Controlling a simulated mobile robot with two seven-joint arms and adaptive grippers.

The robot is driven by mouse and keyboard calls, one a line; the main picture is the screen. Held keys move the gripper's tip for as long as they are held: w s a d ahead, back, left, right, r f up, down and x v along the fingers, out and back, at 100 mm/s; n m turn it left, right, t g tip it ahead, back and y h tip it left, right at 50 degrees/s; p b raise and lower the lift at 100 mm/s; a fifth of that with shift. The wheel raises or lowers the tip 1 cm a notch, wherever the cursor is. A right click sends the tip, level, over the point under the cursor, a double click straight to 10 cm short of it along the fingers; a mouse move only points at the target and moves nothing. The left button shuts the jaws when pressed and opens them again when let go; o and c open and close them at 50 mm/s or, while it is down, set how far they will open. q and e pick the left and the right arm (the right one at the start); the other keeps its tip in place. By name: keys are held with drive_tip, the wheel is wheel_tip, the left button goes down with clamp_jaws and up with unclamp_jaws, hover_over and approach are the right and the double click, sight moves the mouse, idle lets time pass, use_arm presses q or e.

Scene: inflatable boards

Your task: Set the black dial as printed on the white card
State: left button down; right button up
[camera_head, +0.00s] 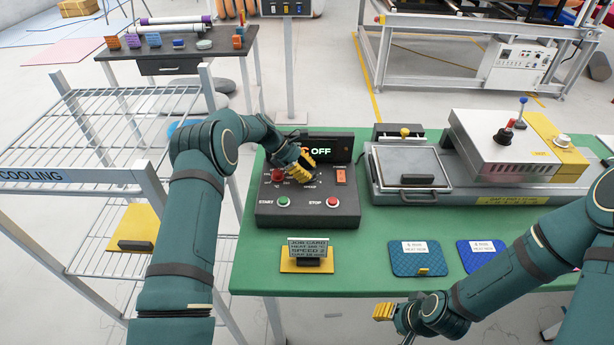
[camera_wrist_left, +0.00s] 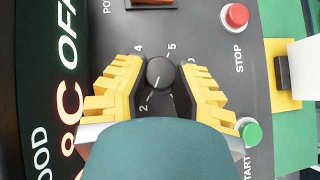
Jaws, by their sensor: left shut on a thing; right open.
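The black dial (camera_wrist_left: 160,73) is on the dark control box (camera_head: 307,206). In the left wrist view it sits between the yellow fingers of my left gripper (camera_wrist_left: 161,80), which is shut on it. Printed numbers 2, 4 and 5 show around it; a finger partly covers others. A pale mark on the dial seems to point toward the 2 side. In the head view my left gripper (camera_head: 302,162) hides the dial. The white job card (camera_head: 308,246) stands in front of the box; its speed line looks like 3, but the print is small. My right gripper (camera_head: 384,311) is open and empty near the table's front edge.
The box carries a green start button (camera_head: 284,202), a red stop button (camera_head: 332,202) and a display (camera_head: 326,148) reading OFF. A press (camera_head: 411,172) stands to the right. Blue mats (camera_head: 417,258) lie in front. A wire rack (camera_head: 75,140) is at the left.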

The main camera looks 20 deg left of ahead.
use_arm(q)
drive_tip(key=shift+d+f+m+g, duration=0.1)
drive_tip(key=shift+d+m+g, duration=0.1)
drive_tip(key=shift+m+g, duration=0.1)
idle(0.4)
drive_tip(key=c, duration=0.6)
unclamp_jaws()
drive_tip(key=shift+c, duration=0.2)
drive_tip(key=shift+a, duration=0.1)
drive_tip(key=shift+r, duration=0.35)
wheel_tip(320, 180, up, 9)
drive_tip(key=shift+r, duration=0.2)
drive_tip(key=shift+f, duration=0.1)
